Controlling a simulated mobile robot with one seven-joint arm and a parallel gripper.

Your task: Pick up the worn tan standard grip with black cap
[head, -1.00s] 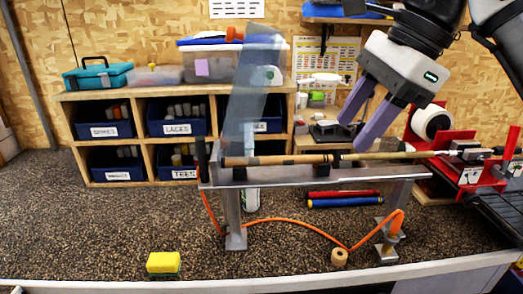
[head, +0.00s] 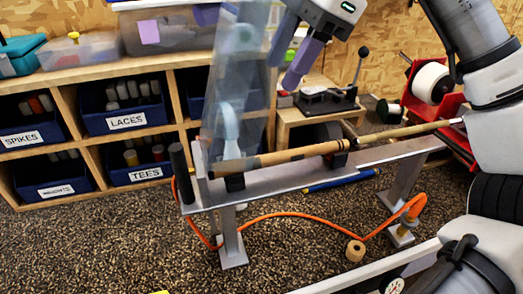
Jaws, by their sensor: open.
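A tan rod-like grip (head: 300,153) lies along a metal rail stand (head: 300,182), seated in dark supports. Its left end passes behind or into a clear upright panel (head: 232,110); a black cap cannot be made out there. A thinner tan shaft (head: 400,132) continues to the right along the same line. My gripper (head: 283,74) is open and empty, with two purple fingers pointing down and left. In the picture it is above the tan grip, apart from it, just right of the clear panel.
Wooden cubbies hold dark blue bins labelled LACES (head: 125,108) and TEES (head: 150,162) at left. A black lever press (head: 335,98) stands behind the rail.

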